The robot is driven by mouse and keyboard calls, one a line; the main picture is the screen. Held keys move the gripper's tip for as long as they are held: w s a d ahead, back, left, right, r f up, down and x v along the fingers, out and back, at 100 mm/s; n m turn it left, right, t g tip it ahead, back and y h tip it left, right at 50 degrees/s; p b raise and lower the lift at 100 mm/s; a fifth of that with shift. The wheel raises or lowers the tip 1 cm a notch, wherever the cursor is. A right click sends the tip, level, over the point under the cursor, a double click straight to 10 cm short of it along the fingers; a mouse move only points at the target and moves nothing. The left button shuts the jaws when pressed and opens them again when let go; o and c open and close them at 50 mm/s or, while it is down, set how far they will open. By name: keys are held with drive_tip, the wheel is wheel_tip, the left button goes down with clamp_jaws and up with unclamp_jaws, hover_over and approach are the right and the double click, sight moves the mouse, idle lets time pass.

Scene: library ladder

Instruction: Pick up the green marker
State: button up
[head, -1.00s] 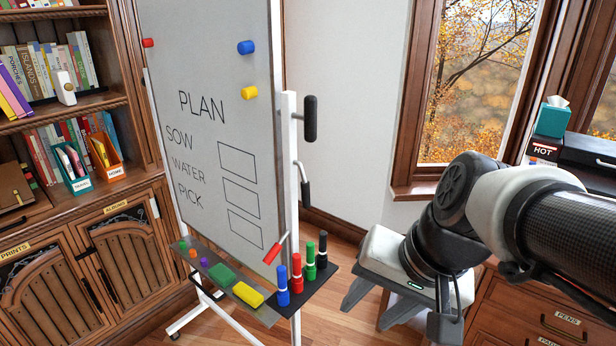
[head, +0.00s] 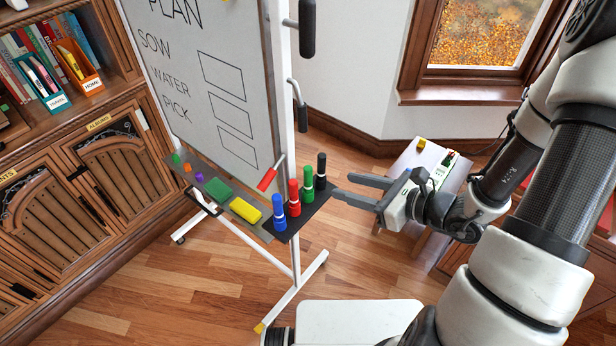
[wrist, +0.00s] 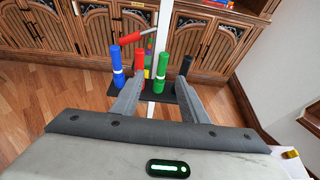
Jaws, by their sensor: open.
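The green marker (head: 307,184) stands upright on the dark end shelf of the whiteboard tray (head: 312,208), between the red marker (head: 294,200) and the black marker (head: 320,172). The blue marker (head: 279,212) stands at the near end of the row. My gripper (head: 341,186) is open and level, at the right of the shelf, with its fingers pointing left at the markers. In the wrist view the green marker (wrist: 161,74) shows in the gap between my fingertips (wrist: 159,82), with nothing gripped. The red marker's lower part is partly hidden by a finger there.
A red-handled crank (head: 268,179) sticks out close above the markers. A yellow eraser (head: 245,210) and green eraser (head: 219,189) lie along the tray. The whiteboard (head: 210,90) rises behind.

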approach(308, 176)
drive_tip(key=x, duration=0.5)
drive_tip(key=shift+w+f, duration=0.1)
drive_tip(key=shift+f, duration=0.05)
drive_tip(key=x, duration=0.5)
drive_tip(key=shift+w+d+f, duration=0.25)
drive_tip(key=shift+d+f, duration=0.05)
drive_tip(key=shift+f, duration=0.15)
drive_tip(key=shift+w+a+f, duration=0.15)
drive_tip(key=shift+w+a, duration=0.1)
drive_tip(key=shift+a, duration=0.1)
clamp_jaws()
